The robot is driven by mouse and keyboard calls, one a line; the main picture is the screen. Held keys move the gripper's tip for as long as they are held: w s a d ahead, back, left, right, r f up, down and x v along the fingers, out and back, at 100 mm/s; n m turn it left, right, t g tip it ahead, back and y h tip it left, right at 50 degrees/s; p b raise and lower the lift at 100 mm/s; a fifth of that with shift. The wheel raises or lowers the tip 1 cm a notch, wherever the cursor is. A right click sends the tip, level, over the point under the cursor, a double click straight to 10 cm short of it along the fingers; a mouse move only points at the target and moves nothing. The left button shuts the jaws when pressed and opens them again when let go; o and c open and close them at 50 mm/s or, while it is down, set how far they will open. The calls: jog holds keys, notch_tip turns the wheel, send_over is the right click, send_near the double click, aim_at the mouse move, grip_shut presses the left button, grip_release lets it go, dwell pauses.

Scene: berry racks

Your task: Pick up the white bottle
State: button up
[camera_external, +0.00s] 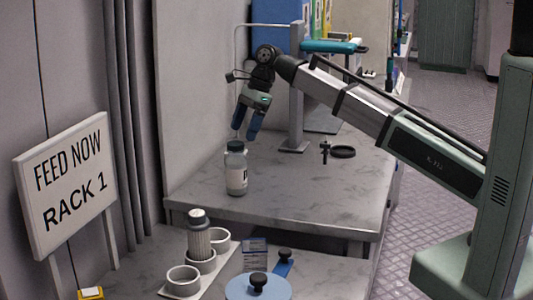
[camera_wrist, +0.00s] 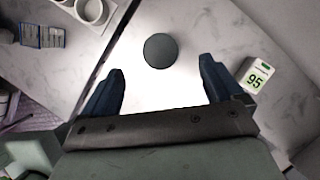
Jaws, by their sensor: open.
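The white bottle (camera_external: 237,178) stands upright on the grey marbled counter, with a dark grey cap and a label with dark print. My gripper (camera_external: 246,134) is above it, fingers pointing down and slightly left, close to the cap in the external view. In the wrist view, a dark round top (camera_wrist: 160,51), seemingly the bottle's cap from above, lies just beyond and between the fingertips. My gripper (camera_wrist: 160,72) is open with nothing between its blue fingers. The bottle's body is hidden there.
A blue-and-white box (camera_external: 255,250) and blue round lid (camera_external: 258,287) are nearby. A metal stand (camera_external: 297,100) rises behind. A white "95" block (camera_wrist: 258,76) lies right in the wrist view.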

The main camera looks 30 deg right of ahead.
send_near(228, 172)
jog(key=shift+w+x, duration=0.2)
jog(key=shift+x, duration=1.1)
jog(key=shift+w+x, duration=0.25)
jog(key=shift+x, duration=1.05)
jog(key=shift+d, duration=0.2)
jog(key=shift+c, duration=0.3)
grip_shut()
